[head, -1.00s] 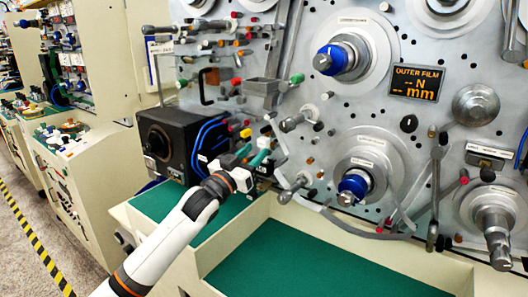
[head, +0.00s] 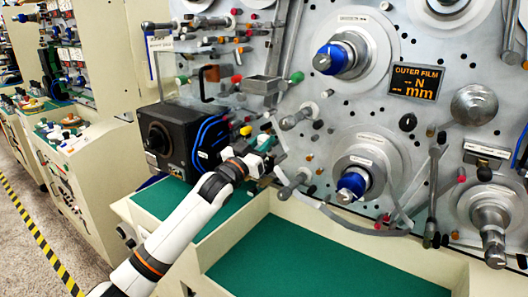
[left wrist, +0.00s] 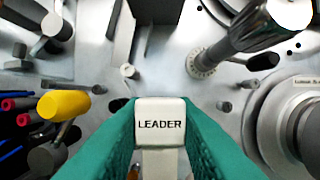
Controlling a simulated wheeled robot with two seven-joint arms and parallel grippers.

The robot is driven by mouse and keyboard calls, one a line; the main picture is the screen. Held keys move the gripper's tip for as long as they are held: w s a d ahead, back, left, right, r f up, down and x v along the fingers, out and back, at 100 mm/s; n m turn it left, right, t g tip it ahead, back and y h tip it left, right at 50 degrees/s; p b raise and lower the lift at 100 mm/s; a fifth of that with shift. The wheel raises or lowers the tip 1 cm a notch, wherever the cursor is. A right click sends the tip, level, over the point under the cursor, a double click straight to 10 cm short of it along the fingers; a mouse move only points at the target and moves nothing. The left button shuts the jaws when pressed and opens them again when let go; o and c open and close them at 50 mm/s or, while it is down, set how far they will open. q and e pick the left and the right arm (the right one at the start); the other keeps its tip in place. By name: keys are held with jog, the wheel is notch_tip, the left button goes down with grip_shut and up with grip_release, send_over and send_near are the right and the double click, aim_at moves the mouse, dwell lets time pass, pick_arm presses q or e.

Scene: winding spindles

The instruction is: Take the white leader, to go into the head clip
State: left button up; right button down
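The white leader (left wrist: 160,122) is a small white block with LEADER printed on it, in the middle of the left wrist view. My left gripper (left wrist: 160,112) has its green fingers on both sides of the block, with no gap showing at its sides, so it looks shut on it. In the head view my left gripper (head: 266,150) is at the machine's panel, right of the black box; the leader cannot be made out there. The head clip cannot be told among the panel's fittings. My right gripper is out of view.
The grey panel (head: 330,112) carries many pegs and rollers close around the gripper. Blue-hubbed spindles (head: 331,59) stand to the right. A yellow knob (left wrist: 64,104) is left of the fingers. A black box (head: 172,138) is to the left. The green-lined tray (head: 310,262) below is empty.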

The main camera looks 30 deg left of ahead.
pick_arm(q)
jog(key=shift+r, duration=0.1)
jog(key=shift+r+p, duration=1.85)
jog(key=shift+r, duration=0.1)
jog(key=s+a, duration=0.1)
jog(key=s, duration=1.1)
jog(key=shift+p, duration=0.3)
